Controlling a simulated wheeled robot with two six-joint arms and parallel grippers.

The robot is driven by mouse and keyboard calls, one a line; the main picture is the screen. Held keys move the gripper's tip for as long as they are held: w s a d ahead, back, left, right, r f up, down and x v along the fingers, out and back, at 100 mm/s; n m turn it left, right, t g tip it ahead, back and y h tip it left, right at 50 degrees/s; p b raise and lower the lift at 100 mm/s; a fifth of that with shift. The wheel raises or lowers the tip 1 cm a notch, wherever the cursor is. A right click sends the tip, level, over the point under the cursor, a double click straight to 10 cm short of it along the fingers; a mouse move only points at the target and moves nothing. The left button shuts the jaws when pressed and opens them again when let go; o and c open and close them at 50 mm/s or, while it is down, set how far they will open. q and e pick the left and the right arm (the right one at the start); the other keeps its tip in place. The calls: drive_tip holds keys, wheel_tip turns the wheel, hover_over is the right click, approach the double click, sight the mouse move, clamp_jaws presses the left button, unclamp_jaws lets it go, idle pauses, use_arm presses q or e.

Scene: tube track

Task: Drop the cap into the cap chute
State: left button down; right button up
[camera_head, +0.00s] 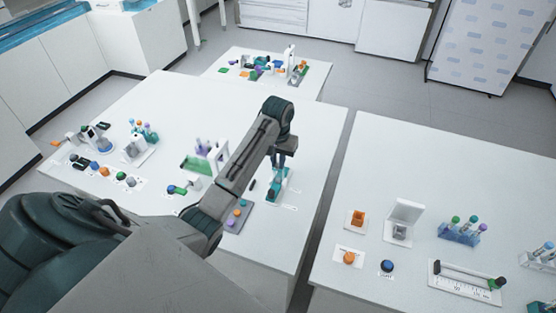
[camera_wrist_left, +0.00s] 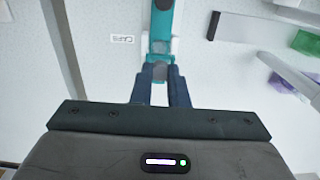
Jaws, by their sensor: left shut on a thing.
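My left gripper (camera_head: 279,164) is low over the teal cap chute (camera_head: 278,187) near the right edge of the middle table. In the left wrist view, the fingers (camera_wrist_left: 160,74) point at the near end of the teal chute (camera_wrist_left: 161,28), beside a label reading CAPS (camera_wrist_left: 122,39). My right gripper is not in view.
A small tray with round caps (camera_head: 237,215) lies left of the chute. A gap separates the right table (camera_head: 400,150).

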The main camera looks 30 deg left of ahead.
use_arm(q)
drive_tip(key=c, duration=1.3)
unclamp_jaws()
drive_tip(key=shift+f, duration=0.1)
drive_tip(key=shift+c, duration=0.2)
